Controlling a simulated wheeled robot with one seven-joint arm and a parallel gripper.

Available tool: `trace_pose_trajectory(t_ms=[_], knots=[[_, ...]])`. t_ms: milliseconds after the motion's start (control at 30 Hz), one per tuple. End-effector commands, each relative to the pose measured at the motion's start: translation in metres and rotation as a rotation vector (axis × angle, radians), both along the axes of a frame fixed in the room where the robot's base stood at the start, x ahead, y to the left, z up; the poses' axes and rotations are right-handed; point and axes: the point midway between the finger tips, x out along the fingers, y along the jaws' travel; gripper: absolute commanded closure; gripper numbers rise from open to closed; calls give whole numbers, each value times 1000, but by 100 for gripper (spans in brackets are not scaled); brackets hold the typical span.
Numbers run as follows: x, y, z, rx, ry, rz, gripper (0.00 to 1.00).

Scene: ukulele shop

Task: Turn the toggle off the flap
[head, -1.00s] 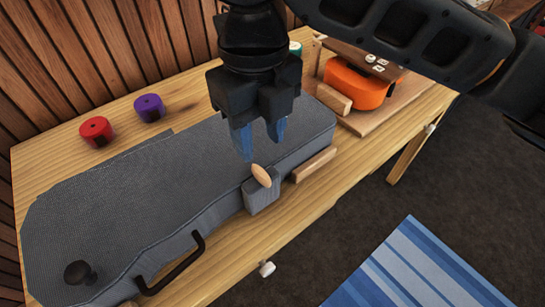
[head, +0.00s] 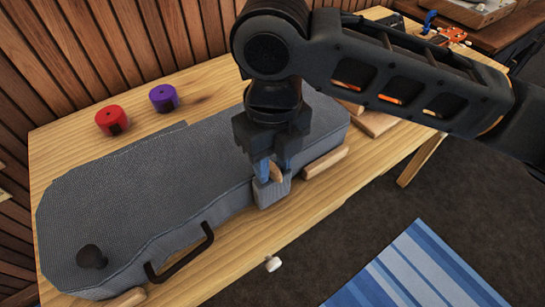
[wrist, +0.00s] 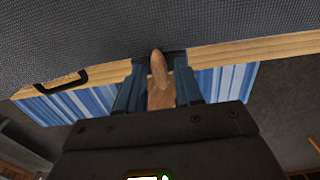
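The grey ukulele case (head: 150,185) lies on the wooden table. Its small grey flap (head: 272,194) hangs over the front side. The wooden oval toggle (head: 277,173) sits at the flap, partly hidden by my gripper (head: 273,170). My gripper points down, with its blue fingers low over the flap.
A black handle (head: 180,255) and a dark knob (head: 91,257) are on the case's left part. A red roll (head: 111,121) and a purple roll (head: 163,98) stand behind it. A wooden block (head: 325,163) lies against the case front. A striped blue rug (head: 420,270) covers the floor.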

Motion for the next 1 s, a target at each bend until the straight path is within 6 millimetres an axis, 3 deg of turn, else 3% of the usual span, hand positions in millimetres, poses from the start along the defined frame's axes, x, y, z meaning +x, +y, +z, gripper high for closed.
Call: trace_pose_trajectory(t_ms=[367,733,1000], knots=[[0,0,0,0,0,0,100],[0,0,1,0,0,-26,100],[0,0,1,0,2,-169,100]])
